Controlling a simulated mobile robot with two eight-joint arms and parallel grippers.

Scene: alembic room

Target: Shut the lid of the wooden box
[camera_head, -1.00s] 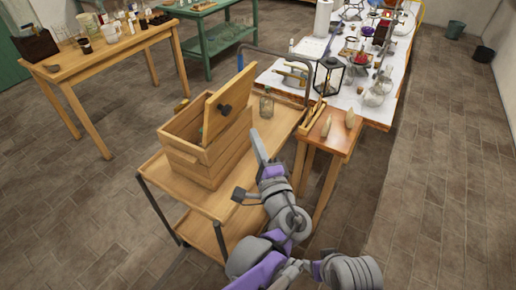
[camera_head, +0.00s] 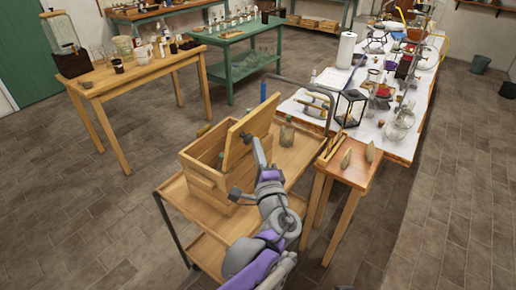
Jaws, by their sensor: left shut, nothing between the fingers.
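The wooden box (camera_head: 209,186) stands on the top shelf of a wooden cart. Its lid (camera_head: 250,131) is open, raised and tilted up along the box's right side, with a dark knob or latch on its face. Part of the inside shows, with something greenish in it. My left gripper (camera_head: 258,149) is shut and empty. Its tip is at the lid's right, outer side, very close to it; I cannot tell if it touches. My right gripper is not in view.
A glass jar (camera_head: 287,133) stands on the cart (camera_head: 187,206) just behind the lid. A small wooden table (camera_head: 345,173) stands right of the cart. A lantern (camera_head: 349,108) and glassware crowd the white bench behind. Floor is free at left.

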